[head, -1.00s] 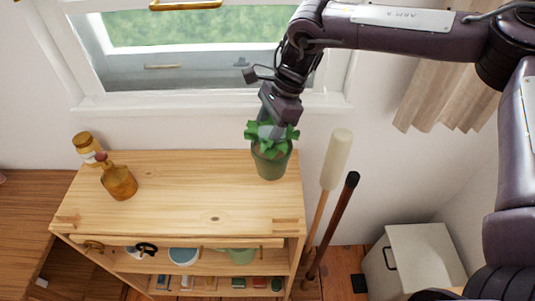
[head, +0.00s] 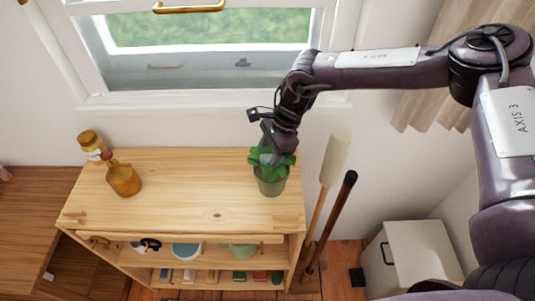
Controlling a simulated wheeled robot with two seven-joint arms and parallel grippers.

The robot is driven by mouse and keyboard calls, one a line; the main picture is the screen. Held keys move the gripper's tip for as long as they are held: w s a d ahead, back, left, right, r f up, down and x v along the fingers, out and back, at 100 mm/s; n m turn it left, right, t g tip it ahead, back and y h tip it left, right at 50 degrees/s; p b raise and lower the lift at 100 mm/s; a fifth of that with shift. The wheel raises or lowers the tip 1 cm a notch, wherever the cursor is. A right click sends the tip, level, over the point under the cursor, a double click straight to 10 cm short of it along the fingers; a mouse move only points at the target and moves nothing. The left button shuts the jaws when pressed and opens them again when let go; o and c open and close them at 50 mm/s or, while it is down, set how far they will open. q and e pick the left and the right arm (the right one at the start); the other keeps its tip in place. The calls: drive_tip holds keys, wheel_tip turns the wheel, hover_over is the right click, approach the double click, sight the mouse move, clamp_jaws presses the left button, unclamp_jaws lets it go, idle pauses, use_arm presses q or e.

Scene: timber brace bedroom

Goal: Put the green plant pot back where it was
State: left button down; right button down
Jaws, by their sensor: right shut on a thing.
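The green plant pot (head: 270,187) holds a leafy green plant and appears upright at the right end of the wooden shelf unit's top (head: 190,213). I cannot tell whether its base touches the wood. My right gripper (head: 268,152) comes down from above and is shut at the plant, its fingertips partly hidden among the leaves. My left gripper is not in view.
Two amber bottles, one at the back (head: 90,144) and one in front (head: 122,178), stand at the top's left end. Two long-handled tools (head: 334,160) lean right of the unit. A white bin (head: 410,255) stands at lower right. The top's middle is clear.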

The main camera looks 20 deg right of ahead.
drive_tip(key=c, duration=0.6)
unclamp_jaws()
drive_tip(key=shift+f, duration=0.1)
drive_tip(key=shift+c, duration=0.2)
drive_tip(key=shift+r, duration=0.25)
drive_tip(key=b+v, duration=0.3)
drive_tip(key=v, duration=0.8)
drive_tip(key=shift+d+r+b, duration=0.15)
drive_tip(key=shift+r+b, duration=0.2)
drive_tip(key=shift+r, duration=0.05)
drive_tip(key=shift+f, duration=0.1)
